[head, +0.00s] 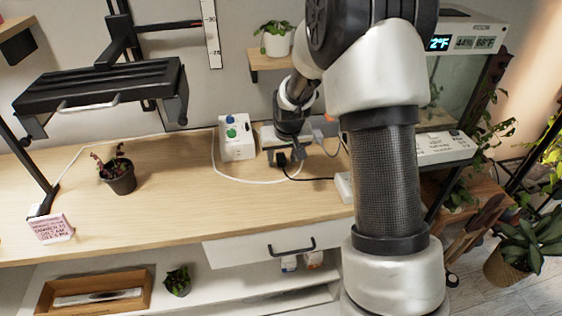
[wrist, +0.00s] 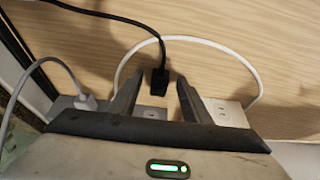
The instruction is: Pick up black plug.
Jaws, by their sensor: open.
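The black plug (wrist: 160,80) is in the wrist view, with its black cord running up and left across the wood. It lies between the two fingertips of my gripper (wrist: 160,77), which are open on either side with gaps visible. In the head view, the black plug (head: 281,160) is a small dark shape on the desk beside my gripper (head: 289,154), partly hard to separate from it. Whether the plug sits in a socket is not clear.
A pale socket strip (wrist: 226,112) lies behind the fingers, with a grey plug (wrist: 86,102) at its left. A white cable (wrist: 215,45) loops around. A white box with green and blue knobs (head: 237,143) and a potted plant (head: 119,178) stand left on the desk (head: 180,205).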

